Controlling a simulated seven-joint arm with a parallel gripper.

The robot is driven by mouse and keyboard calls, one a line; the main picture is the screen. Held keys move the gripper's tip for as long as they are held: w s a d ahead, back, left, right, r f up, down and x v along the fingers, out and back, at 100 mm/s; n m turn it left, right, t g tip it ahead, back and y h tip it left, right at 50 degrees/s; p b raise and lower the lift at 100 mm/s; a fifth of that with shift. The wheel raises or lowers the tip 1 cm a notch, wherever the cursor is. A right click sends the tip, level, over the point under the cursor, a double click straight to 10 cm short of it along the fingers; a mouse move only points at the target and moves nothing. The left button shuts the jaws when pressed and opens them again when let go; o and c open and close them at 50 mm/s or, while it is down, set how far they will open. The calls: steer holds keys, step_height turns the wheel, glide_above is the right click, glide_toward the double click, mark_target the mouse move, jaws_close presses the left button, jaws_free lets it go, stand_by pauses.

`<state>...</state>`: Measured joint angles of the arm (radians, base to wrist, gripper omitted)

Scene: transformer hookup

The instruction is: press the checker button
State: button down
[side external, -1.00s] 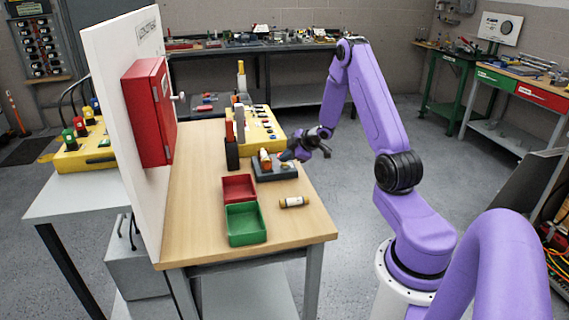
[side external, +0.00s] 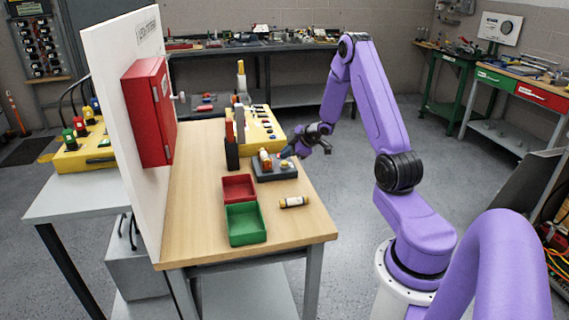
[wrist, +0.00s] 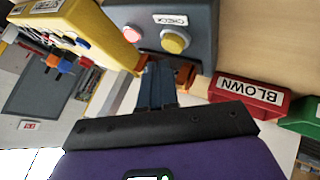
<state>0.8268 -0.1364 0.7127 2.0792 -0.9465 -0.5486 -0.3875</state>
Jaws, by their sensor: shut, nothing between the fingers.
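The checker (side external: 275,174) is a dark grey box on the wooden table; in the wrist view its face (wrist: 205,45) has a CHECK label. Its round yellow button (wrist: 173,40) sits beside a pale red round lamp (wrist: 133,33). In the side view my gripper (side external: 287,153) is just above the checker's right part. The gap between fingertips and button is hard to judge.
A red tray (side external: 239,188), labelled BLOWN in the wrist view (wrist: 248,95), and a green tray (side external: 246,226) stand in front of the checker. A loose fuse (side external: 294,202) lies right of them. A yellow box (side external: 262,135) stands behind. A red cabinet (side external: 149,112) hangs left.

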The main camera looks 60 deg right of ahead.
mark_target(286, 164)
steer(key=shift+r, duration=2.5)
steer(key=shift+a, duration=0.15)
steer(key=w+a+r+g, duration=0.15)
steer(key=a+r, duration=0.25)
steer(key=a, duration=1.2)
steer(key=s+a+r+n+g, duration=0.1)
steer(key=s+a, duration=0.2)
steer(key=a, duration=0.3)
steer(key=s+a+r+g, duration=0.1)
steer(key=s+a, duration=0.3)
steer(key=a, duration=0.1)
steer(key=s+a+r+n+g, duration=0.1)
steer(key=s+a, duration=0.3)
steer(key=s, duration=0.9)
steer(key=s+a+r+n+g, duration=0.1)
steer(key=s+a+g, duration=0.3)
steer(key=s, duration=0.9)
steer(key=shift+s+a+n+y, duration=0.4)
steer(key=shift+a+n, duration=0.2)
steer(key=shift+a, duration=0.2)
